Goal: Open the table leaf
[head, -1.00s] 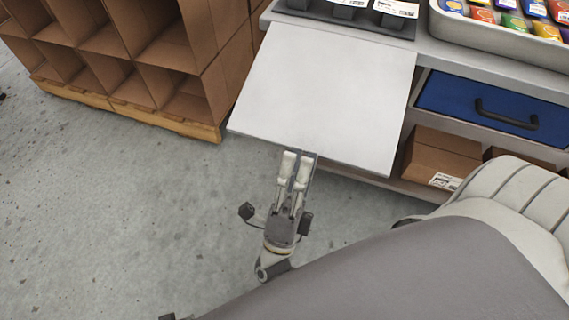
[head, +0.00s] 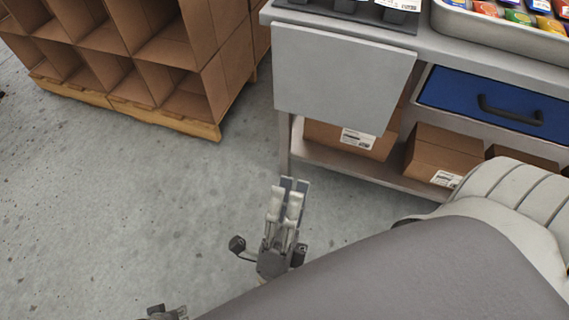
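The table leaf (head: 340,80) is a light grey panel at the left end of the grey workbench (head: 450,45). It hangs down steeply from the bench edge, its lower edge in front of the shelf. My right gripper (head: 295,185) is below and left of the leaf's lower edge, apart from it in the picture, with nothing seen in it. Its fingers lie close together, and I cannot tell whether they touch. A small dark part at the bottom edge (head: 165,312) may belong to my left gripper; its fingers are not clear.
A blue drawer (head: 460,95) with a dark handle is right of the leaf. Cardboard boxes (head: 440,155) stand on the lower shelf (head: 365,168). A tray of colourful packets (head: 490,35) is on the bench. Cardboard bins on a pallet (head: 165,115) stand left; open floor lies between.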

